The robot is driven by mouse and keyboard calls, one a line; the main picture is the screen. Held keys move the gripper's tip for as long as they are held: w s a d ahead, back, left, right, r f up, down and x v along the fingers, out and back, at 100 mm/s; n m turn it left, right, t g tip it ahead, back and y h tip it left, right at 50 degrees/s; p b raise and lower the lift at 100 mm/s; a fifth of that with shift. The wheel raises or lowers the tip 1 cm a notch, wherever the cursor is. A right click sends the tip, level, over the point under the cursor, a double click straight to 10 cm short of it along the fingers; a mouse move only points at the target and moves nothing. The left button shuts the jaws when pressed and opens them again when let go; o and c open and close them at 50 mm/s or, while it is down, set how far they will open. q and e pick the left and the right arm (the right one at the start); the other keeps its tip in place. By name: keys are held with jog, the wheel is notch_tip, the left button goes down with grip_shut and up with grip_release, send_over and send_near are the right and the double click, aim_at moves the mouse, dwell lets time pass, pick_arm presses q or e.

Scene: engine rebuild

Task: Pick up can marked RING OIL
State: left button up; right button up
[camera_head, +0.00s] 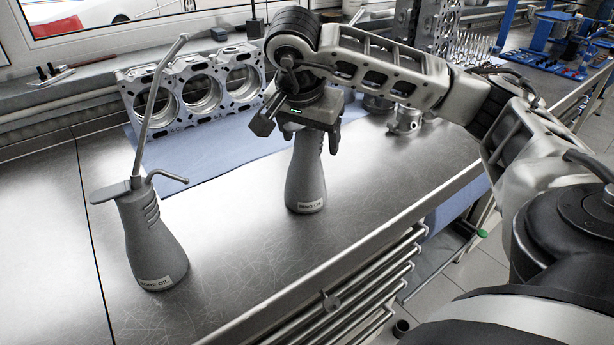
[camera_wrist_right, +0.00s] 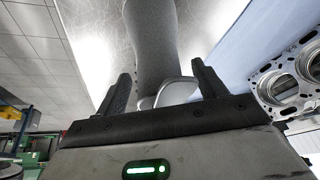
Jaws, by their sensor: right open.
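The grey oil can marked RING OIL (camera_head: 306,182) stands upright on the metal bench, its label facing the front. Its upper part is hidden behind my right gripper (camera_head: 300,130) in the head view. The right gripper is open, at the can's top. In the right wrist view the can's grey body (camera_wrist_right: 152,45) and its curved light handle (camera_wrist_right: 175,93) show between the two spread black fingers of the right gripper (camera_wrist_right: 163,90). I cannot tell whether a finger touches the can. My left gripper is not in view.
A second grey can marked BORE OIL (camera_head: 153,235), with a tall thin spout, stands to the left. An engine block part (camera_head: 195,85) stands behind on a blue cloth (camera_head: 200,160). Pistons (camera_head: 405,120) are to the right. The bench front (camera_head: 225,290) is clear.

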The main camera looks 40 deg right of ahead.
jog(key=shift+c, duration=0.3)
grip_shut()
jog(key=shift+r, duration=0.2)
